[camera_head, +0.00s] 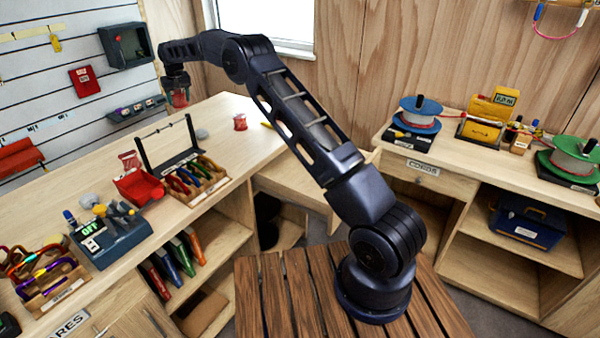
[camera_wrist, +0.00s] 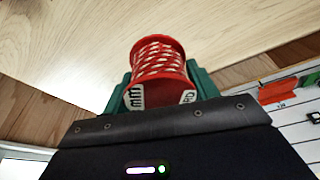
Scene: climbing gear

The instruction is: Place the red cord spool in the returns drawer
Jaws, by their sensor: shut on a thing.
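My gripper (camera_head: 179,98) is at the far left end of my raised arm, above the counter. In the wrist view, it (camera_wrist: 160,88) is shut on the red cord spool (camera_wrist: 158,58), with a green finger on each side. The spool has red flanges and red-and-white cord, and parts of a printed label show. It also shows as a small red shape under my gripper in the head view (camera_head: 180,98).
Another small red item (camera_head: 240,122) stands on the counter (camera_head: 222,110) near a grey disc. A black rack frame (camera_head: 168,145) and a tool holder stand farther left. A "CORDS" bench (camera_head: 425,168) with blue and green spools is at the right.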

